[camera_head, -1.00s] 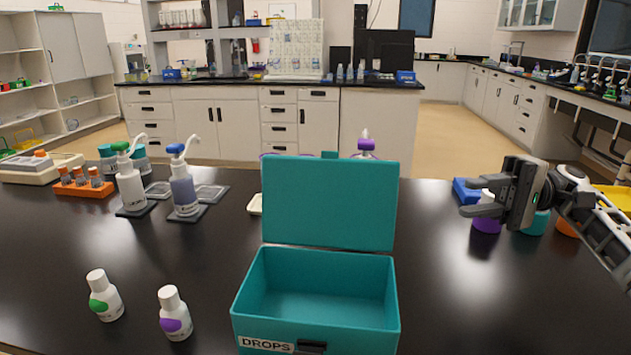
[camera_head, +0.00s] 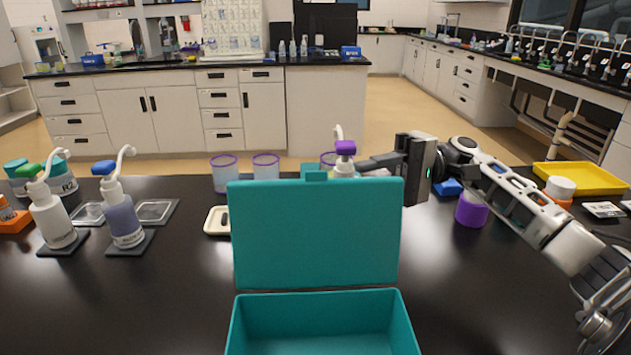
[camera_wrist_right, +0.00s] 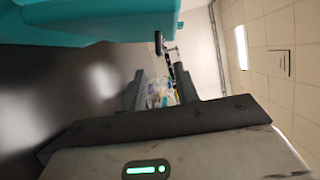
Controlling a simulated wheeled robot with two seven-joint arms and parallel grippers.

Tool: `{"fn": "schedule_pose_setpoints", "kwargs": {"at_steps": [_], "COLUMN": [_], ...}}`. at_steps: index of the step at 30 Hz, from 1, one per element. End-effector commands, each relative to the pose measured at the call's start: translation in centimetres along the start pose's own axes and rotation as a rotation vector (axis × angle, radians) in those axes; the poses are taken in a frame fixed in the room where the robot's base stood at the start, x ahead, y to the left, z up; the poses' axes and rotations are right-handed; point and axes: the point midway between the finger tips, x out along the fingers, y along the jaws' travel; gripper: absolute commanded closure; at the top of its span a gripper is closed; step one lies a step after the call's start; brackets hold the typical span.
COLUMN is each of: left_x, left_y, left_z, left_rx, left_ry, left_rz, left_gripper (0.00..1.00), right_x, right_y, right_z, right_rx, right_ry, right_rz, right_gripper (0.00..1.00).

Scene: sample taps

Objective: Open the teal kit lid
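The teal kit is an open box (camera_head: 320,308) at the bottom middle of the head view. Its front is cut off by the frame edge. Its teal lid (camera_head: 316,235) stands upright at the back hinge, with a small tab (camera_head: 313,173) on its top edge. My right gripper (camera_head: 365,164) is behind and above the lid's right top corner, fingers pointing left near a purple-capped pump bottle (camera_head: 345,149). In the right wrist view its fingers (camera_wrist_right: 158,92) are apart with nothing between them, and a teal part (camera_wrist_right: 90,20) shows at upper left. My left gripper is not in view.
Two pump bottles, white (camera_head: 52,218) and lavender (camera_head: 122,213), stand at left. Clear cups with purple rims (camera_head: 225,174) and a white tray (camera_head: 216,221) are behind the lid. A purple jar (camera_head: 471,210) and yellow tray (camera_head: 580,178) are at right. The table front right is clear.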

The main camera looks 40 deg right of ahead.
Motion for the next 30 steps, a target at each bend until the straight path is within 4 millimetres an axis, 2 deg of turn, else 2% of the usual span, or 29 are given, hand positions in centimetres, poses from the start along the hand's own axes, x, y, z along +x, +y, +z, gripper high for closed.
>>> {"fn": "schedule_pose_setpoints", "kwargs": {"at_steps": [1,6,12,18,26,30], "left_x": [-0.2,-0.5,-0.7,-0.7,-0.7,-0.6], "left_y": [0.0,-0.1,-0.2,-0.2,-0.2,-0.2], "left_z": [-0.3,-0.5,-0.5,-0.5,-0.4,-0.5], "left_rx": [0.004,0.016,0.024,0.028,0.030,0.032], "left_ry": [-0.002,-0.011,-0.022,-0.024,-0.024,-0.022], "left_rz": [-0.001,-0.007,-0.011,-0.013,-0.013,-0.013], "left_gripper": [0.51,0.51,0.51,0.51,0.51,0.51], "right_x": [1.2,4.8,7.8,9.1,9.1,9.1], "right_y": [-0.2,-0.3,-0.2,-0.1,0.0,0.0], "right_z": [0.1,0.1,0.1,0.0,0.0,0.0], "right_rx": [0.000,-0.001,-0.001,-0.002,-0.002,-0.001], "right_ry": [-0.005,-0.004,-0.002,0.001,0.001,0.001], "right_rz": [0.000,-0.001,-0.002,-0.001,-0.001,-0.001], "right_gripper": [0.69,0.69,0.69,0.69,0.69,1.00]}}
